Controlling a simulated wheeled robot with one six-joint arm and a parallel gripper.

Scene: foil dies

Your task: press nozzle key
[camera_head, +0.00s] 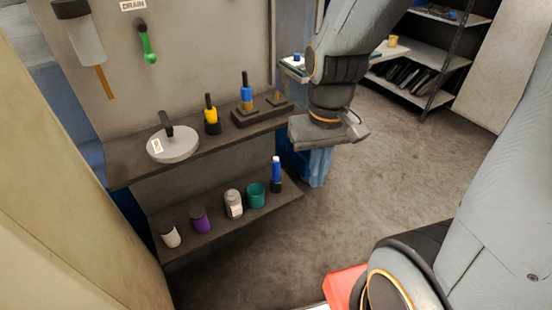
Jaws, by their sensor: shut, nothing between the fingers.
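No object in view is plainly marked as the press nozzle key, and I cannot tell which piece it is. A green-handled tool (149,50) hangs on the back panel. A round grey disc with a dark handle and a white label (172,144) sits on the upper shelf at left. A yellow and black piece (212,117) and a blue, yellow and black piece (246,92) stand upright to its right. My gripper (317,180) points down to the right of the shelf unit, shut and empty, apart from these pieces.
The lower shelf (187,243) holds a white cup, a purple cup, a labelled jar (233,204), a teal cup (256,195) and a blue bottle (276,174). A grey rack (424,80) stands at back right. The floor (400,165) between is clear.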

